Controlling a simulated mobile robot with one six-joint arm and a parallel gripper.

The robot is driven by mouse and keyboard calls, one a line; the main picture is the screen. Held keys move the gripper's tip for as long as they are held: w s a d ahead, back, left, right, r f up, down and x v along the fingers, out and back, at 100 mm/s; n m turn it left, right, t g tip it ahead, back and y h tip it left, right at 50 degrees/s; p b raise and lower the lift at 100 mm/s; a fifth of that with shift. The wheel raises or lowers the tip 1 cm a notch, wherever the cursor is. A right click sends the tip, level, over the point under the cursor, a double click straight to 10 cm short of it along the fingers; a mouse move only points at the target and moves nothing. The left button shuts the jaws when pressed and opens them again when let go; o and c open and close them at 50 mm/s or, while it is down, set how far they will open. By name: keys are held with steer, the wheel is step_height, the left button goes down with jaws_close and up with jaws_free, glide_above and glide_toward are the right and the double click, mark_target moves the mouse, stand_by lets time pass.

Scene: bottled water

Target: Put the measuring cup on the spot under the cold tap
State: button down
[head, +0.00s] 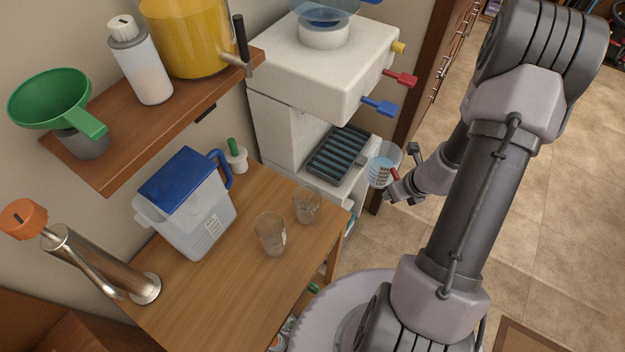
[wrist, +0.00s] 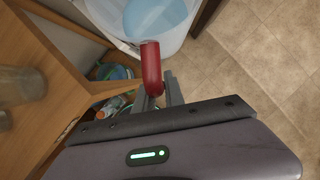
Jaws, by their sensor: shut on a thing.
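The clear measuring cup (head: 384,160) with dark markings is held just right of the dispenser's drip tray, apart from it as far as I can tell. My gripper (head: 402,182) is shut on its red handle. In the wrist view the handle (wrist: 151,65) sits between the fingers (wrist: 158,95), and the cup (wrist: 155,14) is cut off by the top edge, with a pale blue area inside. The blue tap (head: 380,106), seemingly the cold one, is on the white dispenser (head: 330,70). The dark slatted drip tray (head: 338,155) lies below the taps, left of the cup.
A red tap (head: 400,79) and a yellow tap (head: 399,47) sit behind the blue one. Two glasses (head: 270,235) and a blue-lidded pitcher (head: 195,215) stand on the wooden table (head: 200,300). A shelf (head: 120,165) holds a green funnel.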

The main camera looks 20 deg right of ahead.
steer(key=w+a+f, duration=0.1)
steer(key=w+a, duration=0.2)
steer(key=w, duration=0.1)
steer(key=w+a+f+b, duration=0.1)
steer(key=w+a+f, duration=0.1)
steer(key=w+a, duration=0.1)
steer(key=w+a+f+b, duration=0.1)
steer(key=w+a+f, duration=0.1)
steer(key=w, duration=0.4)
steer(key=shift+w+a+f, duration=0.1)
steer(key=shift+a+f, duration=0.15)
steer(key=shift+a, duration=0.25)
steer(key=shift+r, duration=0.2)
steer(key=shift+f, duration=0.2)
steer(key=c, duration=1.4)
jaws_free()
steer(key=shift+r, duration=0.1)
